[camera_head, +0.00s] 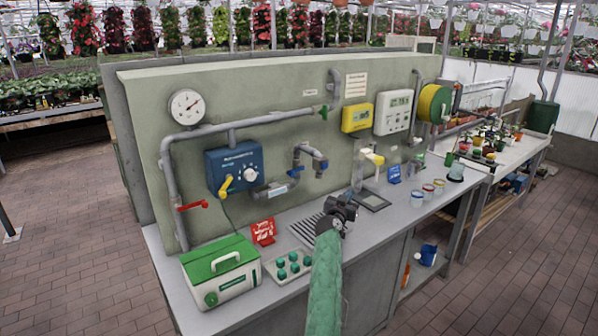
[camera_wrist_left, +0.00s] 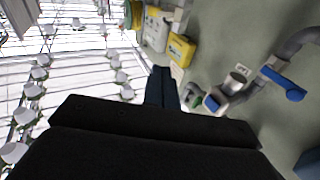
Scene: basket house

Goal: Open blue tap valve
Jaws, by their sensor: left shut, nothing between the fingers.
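The blue tap valve is a blue lever (camera_head: 296,171) on a grey bent pipe fixed to the green wall panel, right of the blue control box. In the left wrist view a blue lever (camera_wrist_left: 285,85) shows at the right, on a grey pipe. The pipe's end has a blue ring (camera_head: 321,165). My left gripper (camera_head: 349,199) is black and shut with nothing held. It is above the bench, in front of and right of the blue lever, apart from it. Its fingers (camera_wrist_left: 163,82) also show in the left wrist view. My right gripper is not in view.
A blue control box (camera_head: 234,169), a red lever (camera_head: 192,206) and a yellow meter (camera_head: 357,117) are on the panel. A green-lidded box (camera_head: 220,268), a tray of green knobs (camera_head: 288,267) and a red sign (camera_head: 263,232) stand on the bench. Cups (camera_head: 417,198) stand right.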

